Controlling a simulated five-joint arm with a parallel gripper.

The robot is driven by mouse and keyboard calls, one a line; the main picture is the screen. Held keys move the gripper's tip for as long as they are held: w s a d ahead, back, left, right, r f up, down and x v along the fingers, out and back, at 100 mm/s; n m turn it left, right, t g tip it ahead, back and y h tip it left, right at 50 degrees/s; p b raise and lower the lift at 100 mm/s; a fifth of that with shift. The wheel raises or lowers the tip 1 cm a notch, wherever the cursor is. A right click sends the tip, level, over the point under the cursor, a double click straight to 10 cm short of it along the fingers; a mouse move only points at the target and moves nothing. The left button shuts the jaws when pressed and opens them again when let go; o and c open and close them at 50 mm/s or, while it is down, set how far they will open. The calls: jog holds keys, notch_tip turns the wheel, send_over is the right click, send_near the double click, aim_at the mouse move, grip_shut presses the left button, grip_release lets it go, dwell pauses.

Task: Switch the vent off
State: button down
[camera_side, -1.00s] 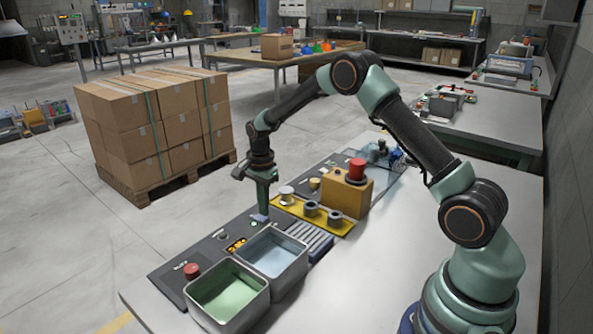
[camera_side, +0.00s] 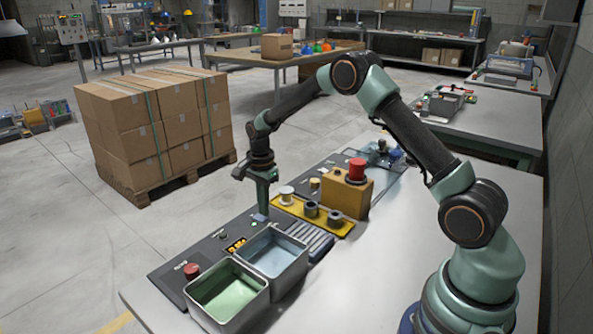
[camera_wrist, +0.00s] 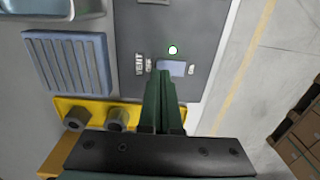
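The vent switch (camera_wrist: 172,68) is a pale blue-grey rocker beside the VENT label (camera_wrist: 139,64) on the dark panel (camera_wrist: 205,20). A small lamp (camera_wrist: 172,50) next to it glows green in the wrist view. In the side view the switch (camera_side: 259,217) is a small pale patch at my fingertips. My gripper (camera_wrist: 161,75) points down at the panel, its two fingers together with nothing seen between them. The fingertips overlap the near-left edge of the switch in the wrist view; I cannot tell whether they touch it. My gripper also shows in the side view (camera_side: 263,208).
A slotted grey block (camera_wrist: 68,62) and a yellow tray (camera_wrist: 75,104) with dark knobs lie beside the panel. Two metal bins (camera_side: 228,292) stand in front. A red button (camera_side: 357,169) tops a yellow box. Another red button (camera_side: 191,270) is at the panel's near end.

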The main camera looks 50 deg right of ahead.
jog(key=shift+f, duration=0.9)
dwell(0.7)
jog(key=shift+r, duration=3.55)
jog(key=s+a+r+n+t, duration=0.35)
jog(key=s+r+n, duration=0.45)
jog(key=r, duration=0.6)
jog(key=s+a+r+n+t, duration=0.1)
jog(key=s+a+n, duration=0.1)
jog(key=s+n, duration=0.3)
jog(key=s+a+r+n+t, duration=0.1)
jog(key=s+a+n, duration=0.1)
jog(key=s+n, duration=0.3)
jog(key=shift+s, duration=1.9)
